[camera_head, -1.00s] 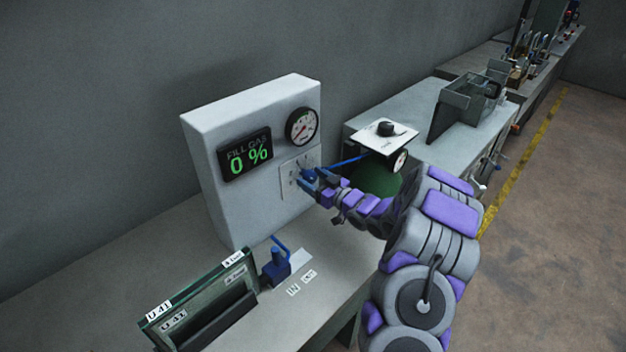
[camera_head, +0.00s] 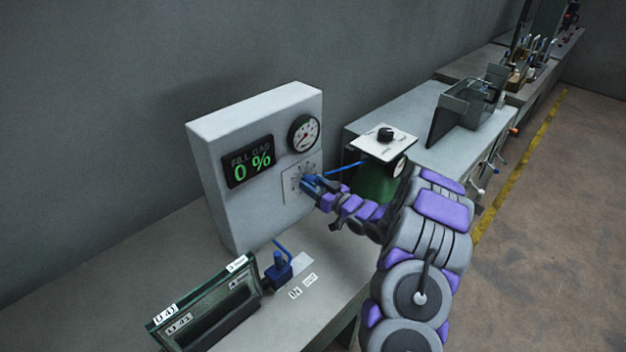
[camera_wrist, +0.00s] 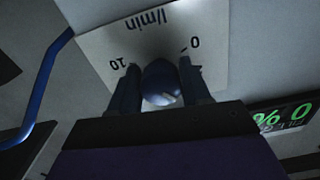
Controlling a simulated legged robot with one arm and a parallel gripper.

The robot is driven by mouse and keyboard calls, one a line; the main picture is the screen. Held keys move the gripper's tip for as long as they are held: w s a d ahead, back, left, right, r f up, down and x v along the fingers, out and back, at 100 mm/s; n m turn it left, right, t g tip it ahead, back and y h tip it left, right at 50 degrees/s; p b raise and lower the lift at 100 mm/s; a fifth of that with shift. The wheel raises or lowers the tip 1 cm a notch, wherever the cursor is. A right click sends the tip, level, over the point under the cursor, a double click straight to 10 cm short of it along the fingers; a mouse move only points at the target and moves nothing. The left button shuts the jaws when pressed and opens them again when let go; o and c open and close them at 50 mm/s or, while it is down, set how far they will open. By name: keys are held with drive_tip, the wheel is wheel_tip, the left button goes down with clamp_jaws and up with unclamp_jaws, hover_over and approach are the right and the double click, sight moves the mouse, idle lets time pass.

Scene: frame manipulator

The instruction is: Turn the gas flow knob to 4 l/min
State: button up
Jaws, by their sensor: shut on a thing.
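The gas flow knob (camera_wrist: 162,84) is blue and round with a pale pointer mark. It sits on a white dial plate (camera_wrist: 208,45) that reads "l/min", with 0 and 10 visible in the wrist view. The dial plate also shows on the front of the grey gas box (camera_head: 222,215) in the head view. My gripper (camera_wrist: 160,88) is shut on the knob, one finger on each side of it. In the head view my gripper (camera_head: 312,186) covers most of the knob. The other dial numbers are hidden or too small to read.
A display (camera_head: 248,161) reads "FILL GAS 0 %", beside a round gauge (camera_head: 303,133). A blue tube (camera_wrist: 45,85) runs from the box toward a green cylinder (camera_head: 375,184). A blue valve (camera_head: 279,268) and a glass frame (camera_head: 205,308) stand on the bench in front.

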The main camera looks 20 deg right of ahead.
drive_tip(key=m+p, duration=0.2)
drive_tip(key=p, duration=0.2)
drive_tip(key=shift+r, duration=0.1)
drive_tip(key=shift+f+m+p, duration=0.25)
drive_tip(key=shift+m+p, duration=0.3)
drive_tip(key=shift+m, duration=0.15)
drive_tip(key=o, duration=1)
drive_tip(key=shift+d, duration=0.1)
drive_tip(key=shift+s+r, duration=0.1)
drive_tip(key=p+v, duration=0.1)
drive_tip(key=v, duration=1.6)
drive_tip(key=shift+s+d, duration=0.1)
